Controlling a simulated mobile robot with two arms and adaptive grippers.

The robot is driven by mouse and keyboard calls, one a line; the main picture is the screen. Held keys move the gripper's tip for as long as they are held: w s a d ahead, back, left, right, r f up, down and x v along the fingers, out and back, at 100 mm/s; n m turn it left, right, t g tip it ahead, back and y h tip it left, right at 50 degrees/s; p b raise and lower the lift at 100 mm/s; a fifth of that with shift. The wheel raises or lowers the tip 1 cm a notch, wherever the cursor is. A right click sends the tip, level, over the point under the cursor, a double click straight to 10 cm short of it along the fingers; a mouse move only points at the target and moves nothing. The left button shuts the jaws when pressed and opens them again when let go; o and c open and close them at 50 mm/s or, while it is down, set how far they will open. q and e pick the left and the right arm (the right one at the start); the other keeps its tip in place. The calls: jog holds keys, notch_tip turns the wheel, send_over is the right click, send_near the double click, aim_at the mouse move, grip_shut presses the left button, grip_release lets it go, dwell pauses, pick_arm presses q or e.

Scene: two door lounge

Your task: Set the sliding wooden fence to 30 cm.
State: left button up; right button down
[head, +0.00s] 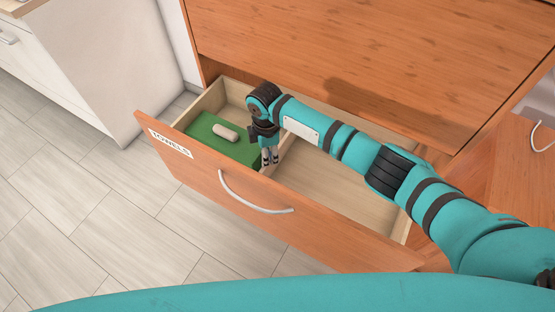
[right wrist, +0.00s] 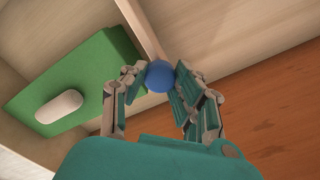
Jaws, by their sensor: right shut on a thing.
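The sliding wooden fence (right wrist: 141,32) is a thin pale board standing across the inside of the open drawer, with a round blue knob (right wrist: 159,77) at its near end. My right gripper (head: 270,161) reaches down into the drawer. In the right wrist view its two fingers stand on either side of the blue knob, shut on it. In the head view the gripper hides the knob and part of the fence. My left gripper is in neither view.
The drawer front (head: 215,195) has a TOWELS label (head: 170,143) and a curved handle (head: 250,200). A green block (head: 205,139) with a beige grip (head: 226,132) lies left of the fence. The compartment to its right (head: 335,190) looks empty. A white cabinet (head: 100,60) stands at left.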

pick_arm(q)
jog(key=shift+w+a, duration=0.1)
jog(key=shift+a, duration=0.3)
pick_arm(e)
jog(key=shift+a, duration=0.1)
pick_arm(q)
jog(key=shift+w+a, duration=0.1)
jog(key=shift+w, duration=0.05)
pick_arm(e)
jog(key=c, duration=1)
grip_release()
notch_tip(320, 180, up, 12)
jog(key=shift+r, duration=0.1)
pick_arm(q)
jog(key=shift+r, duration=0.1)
